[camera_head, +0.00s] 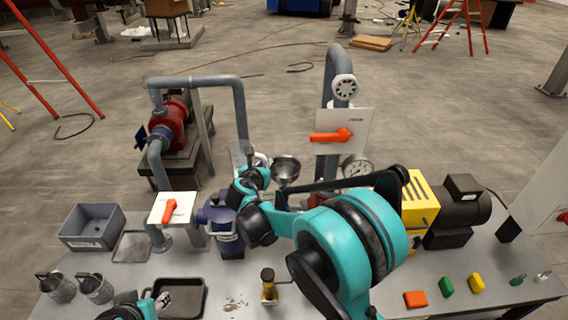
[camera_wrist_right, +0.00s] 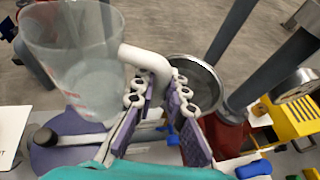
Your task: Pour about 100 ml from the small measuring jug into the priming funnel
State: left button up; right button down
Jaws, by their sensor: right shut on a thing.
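The small measuring jug (camera_wrist_right: 72,60) is clear with red marks and a white handle. My right gripper (camera_wrist_right: 160,95) is shut on that handle in the right wrist view. The jug's pale body (camera_head: 238,154) shows partly in the head view, just left of my right gripper (camera_head: 256,162). The priming funnel (camera_head: 286,168) is a metal bowl to the right of the jug. Its rim (camera_wrist_right: 212,76) also shows behind my fingers in the wrist view. I see no stream, and the liquid level is unclear. My left gripper (camera_head: 158,303) is low at the left, its jaws unclear.
Pipes and a white panel with an orange lever (camera_head: 333,136) stand right of the funnel. A grey bin (camera_head: 92,228), steel jugs (camera_head: 96,288) and a dark tray (camera_head: 182,298) are at the left. A yellow motor unit (camera_head: 420,212) is at the right.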

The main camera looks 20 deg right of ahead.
jog(key=d+m+y+p, duration=0.2)
jog(key=m+p, duration=0.1)
jog(key=d+m+y+p, duration=0.1)
jog(key=y, duration=0.1)
jog(key=shift+s+r+m, duration=0.3)
jog(key=shift+s+r, duration=0.05)
jog(key=shift+p, duration=0.3)
jog(key=shift+w+a+f+m+t+y, duration=0.15)
jog(key=shift+a+m+t+y, duration=0.1)
jog(key=shift+a+m+y, duration=0.35)
jog(key=shift+w+a+f+m+t+y, duration=0.1)
jog(key=shift+a+m+t+y, duration=0.15)
jog(key=shift+m+y, duration=0.5)
jog(key=shift+a+f, duration=0.15)
jog(key=shift+f, duration=0.05)
jog(key=shift+a+r+m+t+y, duration=0.2)
jog(key=shift+a+m+t+y, duration=0.1)
jog(key=shift+m+y, duration=0.25)
